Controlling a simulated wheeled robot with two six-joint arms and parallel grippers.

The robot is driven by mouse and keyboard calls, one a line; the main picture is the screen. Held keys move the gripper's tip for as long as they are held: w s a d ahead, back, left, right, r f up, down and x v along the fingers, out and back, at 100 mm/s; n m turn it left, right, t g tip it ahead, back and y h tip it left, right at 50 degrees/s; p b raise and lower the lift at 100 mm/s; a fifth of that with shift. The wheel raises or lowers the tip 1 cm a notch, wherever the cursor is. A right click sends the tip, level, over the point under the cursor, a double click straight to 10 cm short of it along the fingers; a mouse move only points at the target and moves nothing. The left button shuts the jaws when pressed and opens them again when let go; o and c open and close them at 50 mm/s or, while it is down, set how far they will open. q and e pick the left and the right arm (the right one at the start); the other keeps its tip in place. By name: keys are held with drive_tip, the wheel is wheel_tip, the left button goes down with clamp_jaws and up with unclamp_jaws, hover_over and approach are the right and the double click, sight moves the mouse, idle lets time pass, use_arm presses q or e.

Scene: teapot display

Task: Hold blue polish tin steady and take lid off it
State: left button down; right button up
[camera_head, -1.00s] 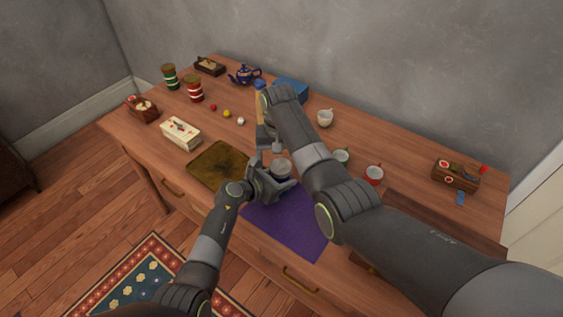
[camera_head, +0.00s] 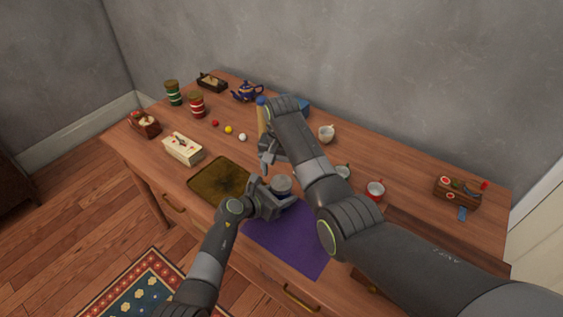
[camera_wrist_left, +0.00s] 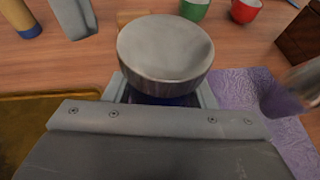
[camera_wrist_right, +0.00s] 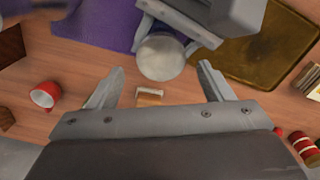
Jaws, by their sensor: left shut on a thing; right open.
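The blue polish tin, with a round silvery-grey lid (camera_head: 282,184), stands upright over the purple mat (camera_head: 290,243). The lid is on top, large in the left wrist view (camera_wrist_left: 165,50); only a thin dark blue strip of body shows below it. My left gripper (camera_head: 268,200) is shut on the tin's body, below the lid. My right gripper (camera_head: 270,152) is open and empty, just behind the tin in the head view. In the right wrist view, the lid (camera_wrist_right: 161,57) is beyond its spread fingers (camera_wrist_right: 158,88), apart from them.
A brown tray (camera_head: 215,178) lies left of the mat. A blue-topped tan bottle (camera_head: 262,115) stands behind my right gripper. A white cup (camera_head: 326,133) and red cup (camera_head: 375,190) stand to the right. A small wooden piece (camera_wrist_right: 150,97) lies near the tin.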

sight(282, 182)
drive_tip(key=shift+f, duration=2)
drive_tip(key=shift+c, duration=0.4)
use_arm(q)
drive_tip(key=shift+a, duration=0.1)
use_arm(e)
drive_tip(key=c, duration=0.9)
drive_tip(key=shift+d+n, duration=0.1)
drive_tip(key=shift+n, duration=1.4)
drive_tip(key=shift+r, duration=0.25)
drive_tip(key=shift+r, duration=0.9)
